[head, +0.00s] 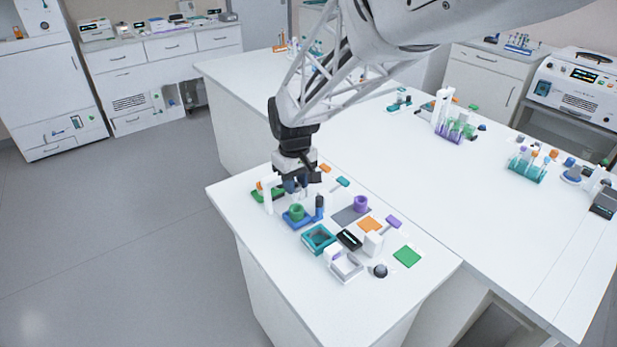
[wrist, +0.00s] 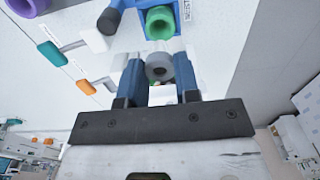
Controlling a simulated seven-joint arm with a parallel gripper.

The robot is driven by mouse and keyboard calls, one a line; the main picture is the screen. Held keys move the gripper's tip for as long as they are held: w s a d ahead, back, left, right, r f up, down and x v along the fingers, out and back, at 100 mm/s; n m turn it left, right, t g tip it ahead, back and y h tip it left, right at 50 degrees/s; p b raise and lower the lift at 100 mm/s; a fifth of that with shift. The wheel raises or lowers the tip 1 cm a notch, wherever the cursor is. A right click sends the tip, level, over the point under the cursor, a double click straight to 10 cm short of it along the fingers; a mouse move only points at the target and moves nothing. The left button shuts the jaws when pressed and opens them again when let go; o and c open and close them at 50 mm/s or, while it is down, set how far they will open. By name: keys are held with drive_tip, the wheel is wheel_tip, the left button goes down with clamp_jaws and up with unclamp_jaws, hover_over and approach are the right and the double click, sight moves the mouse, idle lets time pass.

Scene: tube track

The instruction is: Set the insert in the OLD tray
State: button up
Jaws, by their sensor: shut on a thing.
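My gripper (wrist: 158,76) is shut on a grey round insert (wrist: 157,67) with a hole in its middle; the piece sits between the two blue fingers. In the head view my gripper (head: 297,188) hangs over the back left of the near table, just behind a blue tray (head: 290,222) holding a green ring (head: 297,212). The green ring (wrist: 160,24) is just beyond the held piece in the wrist view. A teal tray (head: 318,239) and a pale grey tray (head: 347,267) stand further front. I cannot read which tray is marked OLD.
A blue upright piece (head: 319,207) stands beside the blue tray. A purple ring (head: 361,203), an orange square (head: 370,224), a black box (head: 349,240) and a green square (head: 407,256) lie to the right. A white post (head: 267,197) stands close left of my gripper. The table's front right is clear.

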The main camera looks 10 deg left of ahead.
drive_tip(key=w+d+r+m, duration=0.2)
drive_tip(key=w+d+m, duration=0.2)
drive_tip(key=w+d, duration=0.85)
drive_tip(key=w+d+r+m, duration=0.2)
drive_tip(key=w+d+m, duration=0.1)
drive_tip(key=w+d, duration=1)
drive_tip(key=s+a+f+n, duration=0.1)
drive_tip(key=a+f+n, duration=0.1)
drive_tip(key=a, duration=0.6)
drive_tip(key=s+a+f+n, duration=0.2)
drive_tip(key=a, duration=0.7)
drive_tip(key=s+a+f+n, duration=0.2)
drive_tip(key=a+n, duration=0.1)
drive_tip(key=a, duration=0.5)
drive_tip(key=shift+a+f, duration=0.3)
drive_tip(key=shift+f, duration=0.15)
drive_tip(key=shift+f, duration=2.3)
drive_tip(key=shift+f, duration=0.15)
